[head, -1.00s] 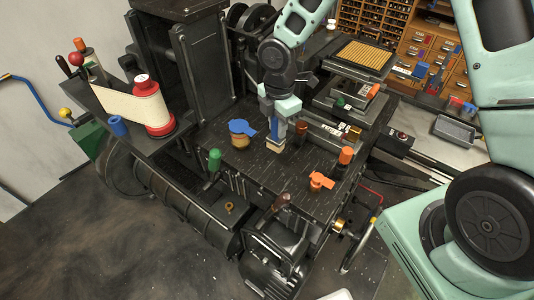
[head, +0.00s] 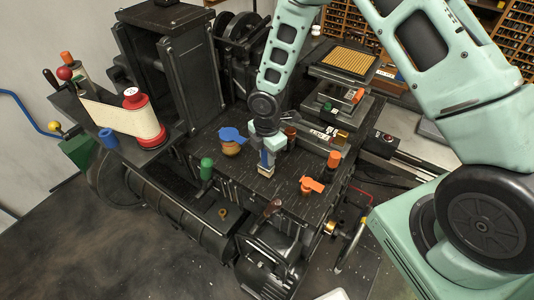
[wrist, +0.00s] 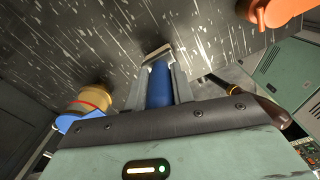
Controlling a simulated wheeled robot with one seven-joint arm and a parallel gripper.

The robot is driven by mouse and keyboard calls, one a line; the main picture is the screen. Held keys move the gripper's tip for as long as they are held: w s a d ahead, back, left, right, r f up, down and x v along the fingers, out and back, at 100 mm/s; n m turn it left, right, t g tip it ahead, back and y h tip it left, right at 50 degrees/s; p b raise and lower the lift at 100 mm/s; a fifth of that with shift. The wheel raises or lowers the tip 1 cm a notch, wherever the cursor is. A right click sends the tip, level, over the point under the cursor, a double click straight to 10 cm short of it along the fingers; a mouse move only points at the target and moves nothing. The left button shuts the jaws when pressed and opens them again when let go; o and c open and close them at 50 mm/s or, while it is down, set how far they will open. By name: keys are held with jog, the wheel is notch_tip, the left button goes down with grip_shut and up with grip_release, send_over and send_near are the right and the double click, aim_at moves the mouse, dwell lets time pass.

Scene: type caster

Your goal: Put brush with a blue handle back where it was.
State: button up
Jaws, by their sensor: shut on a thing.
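The brush with the blue handle (wrist: 158,88) is held between the fingers of my gripper (wrist: 160,85) in the wrist view. Its pale bristle end (head: 265,170) points down at the dark machine top (head: 290,205) in the head view. Whether the bristles touch the surface I cannot tell. My gripper (head: 267,158) is shut on the brush and hides part of its handle. The brush stands roughly upright over the middle of the machine top.
The surface in front is clear.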

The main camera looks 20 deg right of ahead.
jog(key=o, duration=1)
jog(key=shift+f, duration=0.1)
notch_tip(320, 180, up, 12)
jog(key=b, duration=0.2)
jog(key=shift+b, duration=0.4)
jog(key=s+a+r+m, duration=0.2)
jog(key=s+r+m, duration=0.2)
jog(key=s, duration=0.4)
jog(key=s+a+r+m, duration=0.2)
jog(key=s+r+m, duration=0.2)
jog(key=s, duration=0.4)
jog(key=s+a+r+m, duration=0.2)
jog(key=s+r+m, duration=0.2)
jog(key=s, duration=0.5)
jog(key=shift+a+m+y, duration=0.3)
jog(key=shift+a+m, duration=0.1)
jog(key=shift+m, duration=0.4)
jog(key=shift+s, duration=0.1)
